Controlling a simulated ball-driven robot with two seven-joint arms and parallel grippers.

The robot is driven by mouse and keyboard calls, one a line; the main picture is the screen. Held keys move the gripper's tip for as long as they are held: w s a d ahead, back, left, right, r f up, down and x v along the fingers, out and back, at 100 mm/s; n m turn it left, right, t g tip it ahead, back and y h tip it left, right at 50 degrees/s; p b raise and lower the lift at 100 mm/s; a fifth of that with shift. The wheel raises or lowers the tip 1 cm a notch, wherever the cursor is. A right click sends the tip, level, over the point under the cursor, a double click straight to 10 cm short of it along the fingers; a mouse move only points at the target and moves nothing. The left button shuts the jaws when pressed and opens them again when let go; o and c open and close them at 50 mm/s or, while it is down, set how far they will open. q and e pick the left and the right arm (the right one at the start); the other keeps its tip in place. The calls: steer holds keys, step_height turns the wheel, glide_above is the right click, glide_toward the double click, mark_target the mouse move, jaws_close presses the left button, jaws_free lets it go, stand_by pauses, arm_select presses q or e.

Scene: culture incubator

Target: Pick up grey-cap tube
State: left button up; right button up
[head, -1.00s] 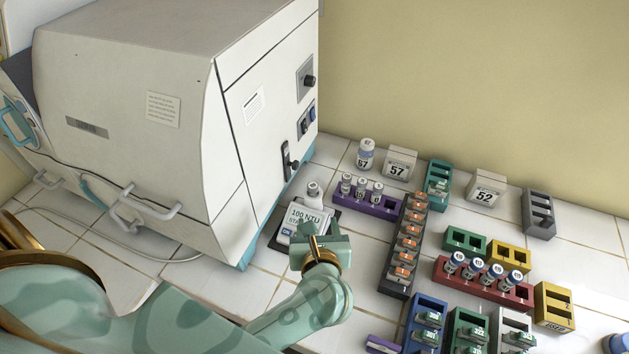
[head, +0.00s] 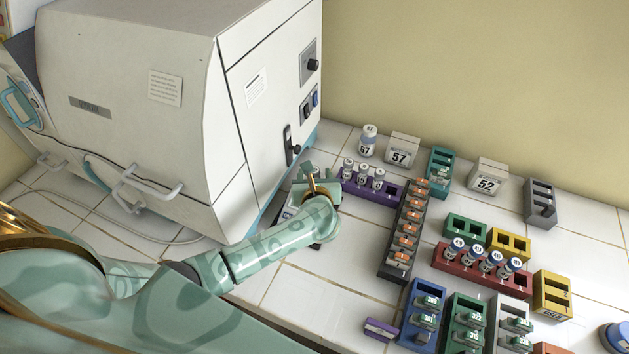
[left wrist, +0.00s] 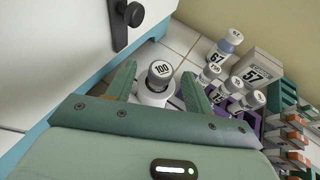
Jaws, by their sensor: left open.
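The grey-cap tube (left wrist: 160,73), its cap marked 100, stands upright in a white holder in the left wrist view. In the head view it is hidden behind my left gripper (head: 314,176). My left gripper (left wrist: 157,80) is open in the left wrist view, with one finger on each side of the tube. I cannot tell whether either finger touches it. My right gripper is not in view.
The big white incubator (head: 150,90) stands close on the left. A purple rack (head: 393,190) with several tubes is just right of the gripper.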

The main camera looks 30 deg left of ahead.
arm_select(q)
steer(key=c, duration=1.1)
steer(key=shift+o, duration=0.2)
steer(key=shift+r, duration=0.1)
